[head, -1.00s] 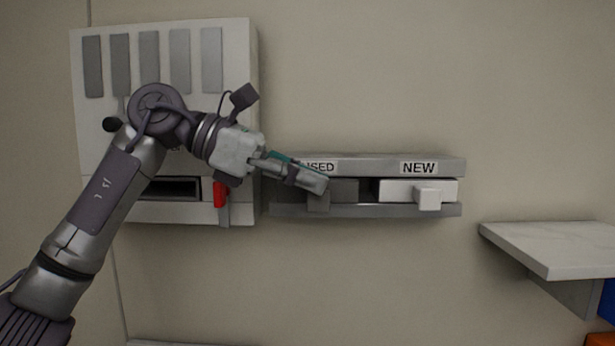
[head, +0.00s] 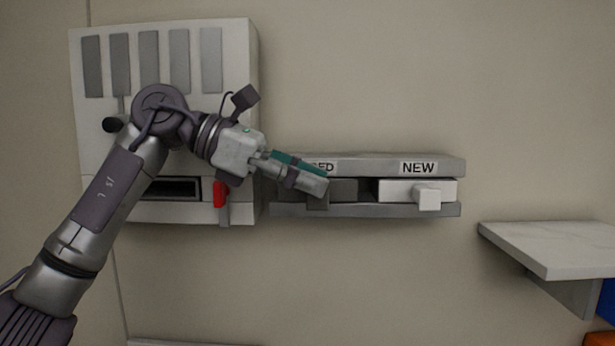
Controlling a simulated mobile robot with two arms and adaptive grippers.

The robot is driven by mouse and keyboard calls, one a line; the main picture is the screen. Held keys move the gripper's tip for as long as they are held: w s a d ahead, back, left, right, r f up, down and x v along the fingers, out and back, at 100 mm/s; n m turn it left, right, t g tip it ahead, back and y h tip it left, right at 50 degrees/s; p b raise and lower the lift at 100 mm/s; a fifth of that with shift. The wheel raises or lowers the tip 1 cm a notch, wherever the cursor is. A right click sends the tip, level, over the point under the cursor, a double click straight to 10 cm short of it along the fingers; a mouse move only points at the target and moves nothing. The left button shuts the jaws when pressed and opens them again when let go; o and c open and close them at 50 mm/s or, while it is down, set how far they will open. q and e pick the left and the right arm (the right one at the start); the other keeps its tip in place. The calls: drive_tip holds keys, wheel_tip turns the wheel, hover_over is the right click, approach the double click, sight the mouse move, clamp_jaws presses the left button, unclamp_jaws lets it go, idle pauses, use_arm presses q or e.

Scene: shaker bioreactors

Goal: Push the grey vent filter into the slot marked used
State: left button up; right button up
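The dark grey vent filter (head: 344,190) sits in the left slot of the wall rack (head: 380,165), under a label partly covered by my gripper, with "ED" readable. Its small grey handle (head: 317,203) sticks out at the front, partly hidden. My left gripper (head: 322,180) is in front of the filter's left part, its fingers pointing right and somewhat apart, a teal pad showing on the upper one. The fingertips overlap the handle in the picture; whether they touch it cannot be told. My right gripper is not in view.
A white filter (head: 402,190) with a white knob sits in the slot labelled NEW, to the right. A white wall unit (head: 240,110) with a red lever (head: 220,194) stands left, behind my arm. A marble shelf (head: 555,247) juts out at right. The wall below the rack is clear.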

use_arm(q)
drive_tip(key=v, duration=1.2)
drive_tip(key=shift+w, duration=0.1)
